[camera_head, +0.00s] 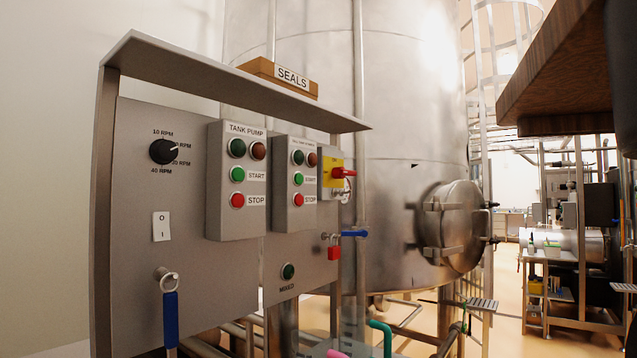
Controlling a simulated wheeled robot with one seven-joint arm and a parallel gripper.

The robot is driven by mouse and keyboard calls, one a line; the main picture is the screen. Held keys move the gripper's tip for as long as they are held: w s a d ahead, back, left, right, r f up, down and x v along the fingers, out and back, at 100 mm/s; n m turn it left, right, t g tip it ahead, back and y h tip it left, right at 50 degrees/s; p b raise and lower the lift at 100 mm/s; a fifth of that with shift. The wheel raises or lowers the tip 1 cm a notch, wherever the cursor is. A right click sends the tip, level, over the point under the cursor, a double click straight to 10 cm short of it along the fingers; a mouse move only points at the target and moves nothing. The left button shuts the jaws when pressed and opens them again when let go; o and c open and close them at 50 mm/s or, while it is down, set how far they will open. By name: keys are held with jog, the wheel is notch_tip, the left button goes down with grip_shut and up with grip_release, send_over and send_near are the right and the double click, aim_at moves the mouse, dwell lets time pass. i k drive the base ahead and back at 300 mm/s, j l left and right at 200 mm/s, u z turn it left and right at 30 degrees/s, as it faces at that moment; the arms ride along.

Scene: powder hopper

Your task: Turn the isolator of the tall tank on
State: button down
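The isolator (331,173) is a yellow plate with a red rotary handle on a grey box at the right end of the control panel (190,285). Its red handle (343,172) points sideways to the right, roughly level. A small metal loop or key-like piece hangs just below it; its detail is too small to tell. The tall tank (400,110) is a big steel cylinder right behind the panel, with a round hatch (462,225) low on its side. My gripper is not in view.
The TANK PUMP box (235,215) and a second button box (294,215) sit left of the isolator. A red padlock (333,253) and a blue-handled valve (354,234) are below it. A canopy (210,75) with a SEALS box (285,78) overhangs the panel. Pipes crowd below.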

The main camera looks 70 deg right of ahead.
aim_at(340, 173)
jog(key=l+z, duration=0.1)
jog(key=z, duration=1.4)
jog(key=i+l+u, duration=0.15)
jog(key=l, duration=0.25)
jog(key=l+u, duration=0.1)
jog(key=l, duration=0.25)
jog(key=i+l+u, duration=0.15)
jog(key=l, duration=0.25)
